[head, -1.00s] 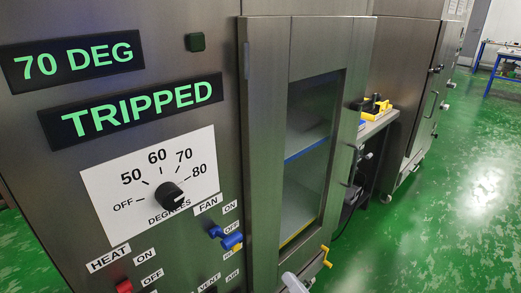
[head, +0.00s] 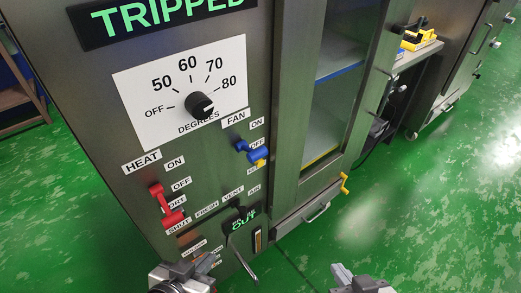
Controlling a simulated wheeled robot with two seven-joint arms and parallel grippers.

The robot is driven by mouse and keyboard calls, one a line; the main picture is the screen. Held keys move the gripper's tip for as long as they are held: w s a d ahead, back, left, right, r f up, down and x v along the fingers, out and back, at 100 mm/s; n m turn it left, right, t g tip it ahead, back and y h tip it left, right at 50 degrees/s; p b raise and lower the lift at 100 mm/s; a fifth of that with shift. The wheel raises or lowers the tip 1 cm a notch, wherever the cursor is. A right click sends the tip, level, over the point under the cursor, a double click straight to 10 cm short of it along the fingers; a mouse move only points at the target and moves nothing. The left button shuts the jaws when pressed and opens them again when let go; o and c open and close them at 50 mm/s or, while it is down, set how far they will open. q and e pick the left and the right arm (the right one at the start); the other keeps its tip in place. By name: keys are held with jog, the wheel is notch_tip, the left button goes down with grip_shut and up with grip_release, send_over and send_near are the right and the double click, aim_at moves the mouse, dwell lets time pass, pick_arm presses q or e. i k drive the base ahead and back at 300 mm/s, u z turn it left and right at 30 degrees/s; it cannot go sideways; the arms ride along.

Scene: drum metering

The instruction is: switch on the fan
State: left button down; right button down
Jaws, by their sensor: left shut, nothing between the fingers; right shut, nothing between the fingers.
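The blue fan switch (head: 258,154) is on the steel cabinet front, under the FAN label (head: 236,117). Its lever sticks out near the OFF label, below the ON label (head: 257,124); its exact setting is hard to tell. My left gripper (head: 207,264) is shut and empty, low in the head view, below and left of the fan switch and apart from it. My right gripper (head: 342,274) is shut and empty at the bottom, right of and below the switch, over the green floor in the picture.
The red heat switch (head: 163,200) is left of the fan switch. Above are the degrees dial (head: 200,105) and a display (head: 160,20) reading TRIPPED. A smaller lit display (head: 243,218) is below. A glass-windowed door (head: 335,90) with a yellow handle (head: 344,184) is to the right.

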aim_at(252, 155)
jog(key=u, duration=1.6)
jog(key=k, duration=1.05)
jog(key=z, duration=1.35)
jog(key=i, duration=0.5)
jog(key=u, duration=0.05)
